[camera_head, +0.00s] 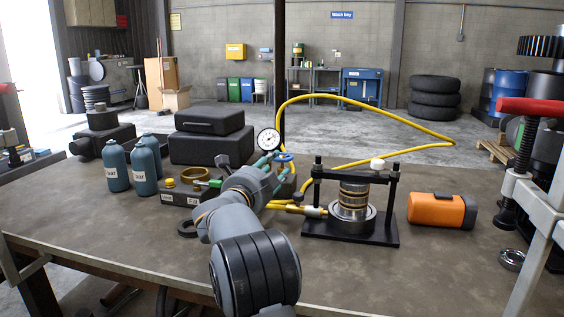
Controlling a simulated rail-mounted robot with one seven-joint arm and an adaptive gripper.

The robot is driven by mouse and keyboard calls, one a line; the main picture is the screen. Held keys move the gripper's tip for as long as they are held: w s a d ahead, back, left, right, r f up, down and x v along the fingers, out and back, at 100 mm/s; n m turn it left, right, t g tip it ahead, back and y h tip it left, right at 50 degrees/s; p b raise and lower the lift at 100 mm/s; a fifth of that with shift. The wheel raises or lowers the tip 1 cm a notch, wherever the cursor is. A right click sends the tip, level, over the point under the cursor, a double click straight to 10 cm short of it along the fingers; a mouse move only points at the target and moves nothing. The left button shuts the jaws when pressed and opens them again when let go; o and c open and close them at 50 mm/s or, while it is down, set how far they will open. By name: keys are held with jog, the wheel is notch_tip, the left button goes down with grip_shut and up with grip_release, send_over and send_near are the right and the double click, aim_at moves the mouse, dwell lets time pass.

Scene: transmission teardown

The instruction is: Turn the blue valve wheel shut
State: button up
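The small blue valve wheel (284,157) shows near the middle of the bench, close to the round white pressure gauge (268,140) and the yellow hose. My gripper (273,171) reaches toward it from the front left, with teal fingers apart, so it looks open. The fingertips are close beside and below the wheel in the picture. I cannot tell whether they touch it. The pump body (284,184) under the wheel is partly hidden by my gripper.
A black press frame (350,230) with stacked rings stands right of my gripper, with an orange box (441,210) beyond. Blue bottles (116,167) and a block with a brass ring (186,183) stand left. The yellow hose (372,107) loops behind. The front bench is mostly clear.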

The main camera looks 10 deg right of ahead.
aim_at(282, 159)
jog(key=p+x, duration=0.1)
jog(key=x, duration=0.5)
jog(key=shift+d+r, duration=0.1)
jog(key=shift+d, duration=0.05)
jog(key=shift+c, duration=1.4)
grip_shut()
